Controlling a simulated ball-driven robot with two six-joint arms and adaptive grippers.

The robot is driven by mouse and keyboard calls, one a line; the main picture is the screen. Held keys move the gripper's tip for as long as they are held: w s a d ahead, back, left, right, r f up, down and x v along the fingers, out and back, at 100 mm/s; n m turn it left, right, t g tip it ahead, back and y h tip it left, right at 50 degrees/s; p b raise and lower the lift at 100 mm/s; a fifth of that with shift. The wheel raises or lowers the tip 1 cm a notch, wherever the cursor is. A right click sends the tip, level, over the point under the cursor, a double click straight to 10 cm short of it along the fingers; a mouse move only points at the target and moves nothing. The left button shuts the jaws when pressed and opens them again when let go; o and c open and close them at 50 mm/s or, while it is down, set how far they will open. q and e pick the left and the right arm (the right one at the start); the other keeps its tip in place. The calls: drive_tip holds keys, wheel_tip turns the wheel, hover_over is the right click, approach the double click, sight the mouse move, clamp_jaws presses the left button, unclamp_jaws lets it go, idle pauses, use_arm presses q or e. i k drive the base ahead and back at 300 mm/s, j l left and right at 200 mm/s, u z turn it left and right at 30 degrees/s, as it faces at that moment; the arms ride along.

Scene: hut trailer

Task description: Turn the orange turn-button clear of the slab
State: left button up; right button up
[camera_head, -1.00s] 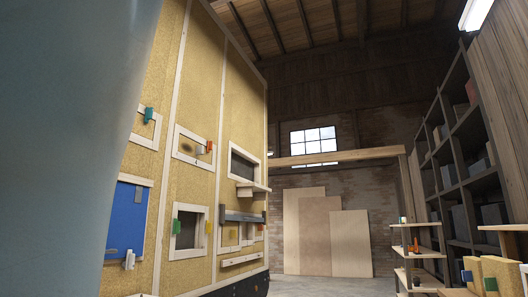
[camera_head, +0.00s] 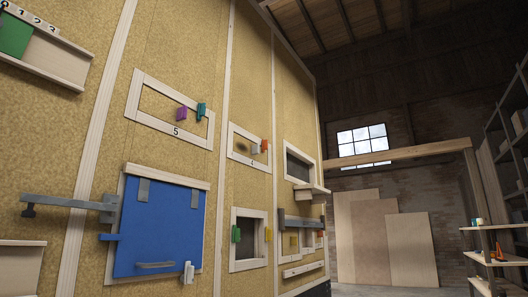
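A light wooden frame marked 4 (camera_head: 250,147) is on the yellow wall in the middle of the view. A small red-orange turn-button (camera_head: 265,146) stands at its right side, with a pale one (camera_head: 254,149) beside it. Below, a square opening (camera_head: 247,239) has a green turn-button (camera_head: 236,234) on its left and a yellow-orange one (camera_head: 268,235) on its right. I cannot tell which orange piece bears on a slab; both are small here. Neither of my grippers is in view.
A blue door (camera_head: 158,230) with a grey bar (camera_head: 68,203) reaching left is on the wall. A frame marked 5 (camera_head: 168,108) holds purple (camera_head: 182,114) and teal (camera_head: 201,111) turn-buttons. A small ledge (camera_head: 312,189) juts out. Shelving (camera_head: 492,256) stands right.

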sight(265, 143)
drive_tip(key=i+j, duration=0.1)
drive_tip(key=i, duration=0.5)
drive_tip(key=i+j, duration=0.1)
drive_tip(key=i, duration=0.45)
drive_tip(key=i+l, duration=0.25)
drive_tip(key=i, duration=0.25)
drive_tip(key=i+l, duration=0.3)
drive_tip(key=i, duration=0.15)
drive_tip(key=i+l+z, duration=0.1)
drive_tip(key=i+l, duration=0.15)
drive_tip(key=i, duration=0.25)
drive_tip(key=i+l, duration=0.25)
drive_tip(key=i, duration=0.2)
drive_tip(key=i+l+z, duration=0.1)
drive_tip(key=i, duration=0.4)
drive_tip(key=l, duration=0.1)
